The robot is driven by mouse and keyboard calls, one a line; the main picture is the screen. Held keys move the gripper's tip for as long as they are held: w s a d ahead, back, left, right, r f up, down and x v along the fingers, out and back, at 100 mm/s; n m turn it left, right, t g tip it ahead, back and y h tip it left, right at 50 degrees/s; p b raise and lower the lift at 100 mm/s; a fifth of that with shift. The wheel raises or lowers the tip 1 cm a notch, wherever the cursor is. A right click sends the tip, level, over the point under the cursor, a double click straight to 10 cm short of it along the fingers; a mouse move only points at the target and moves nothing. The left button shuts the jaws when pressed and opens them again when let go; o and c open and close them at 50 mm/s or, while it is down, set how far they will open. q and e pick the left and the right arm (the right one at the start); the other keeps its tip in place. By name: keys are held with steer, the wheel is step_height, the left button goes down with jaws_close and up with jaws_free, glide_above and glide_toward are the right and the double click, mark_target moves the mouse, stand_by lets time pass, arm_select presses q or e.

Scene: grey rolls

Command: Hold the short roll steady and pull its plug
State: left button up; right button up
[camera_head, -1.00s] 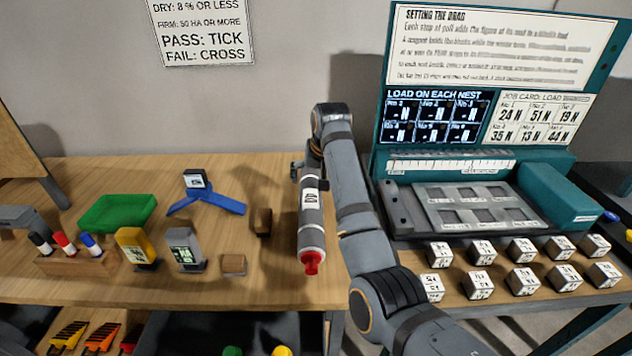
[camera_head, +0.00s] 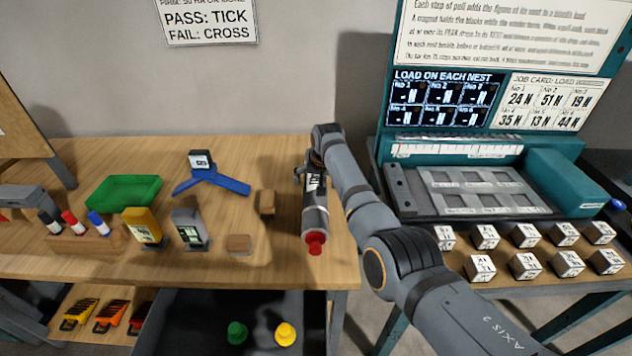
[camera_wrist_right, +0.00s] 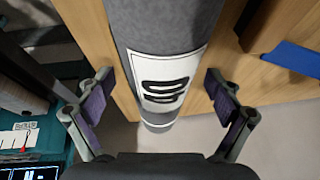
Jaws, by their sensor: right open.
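The grey roll (camera_head: 315,212) lies on the wooden table near its right edge, with its red plug (camera_head: 315,243) facing the front edge. My right gripper (camera_head: 311,170) is over the far part of the roll and hides that end and part of the white label. In the right wrist view, the open fingers of my right gripper (camera_wrist_right: 156,102) stand on either side of the roll (camera_wrist_right: 170,25), with gaps, near its white label (camera_wrist_right: 165,82). The plug is outside the wrist view. My left gripper is not in view.
Left of the roll are a small brown block (camera_head: 267,203), a blue stand (camera_head: 212,184), a green tray (camera_head: 97,193) and a marker holder (camera_head: 90,242). The teal test bench (camera_head: 560,180) and several labelled cubes (camera_head: 525,265) are at the right. Bare table surrounds the plug end.

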steer(key=c, duration=1.5)
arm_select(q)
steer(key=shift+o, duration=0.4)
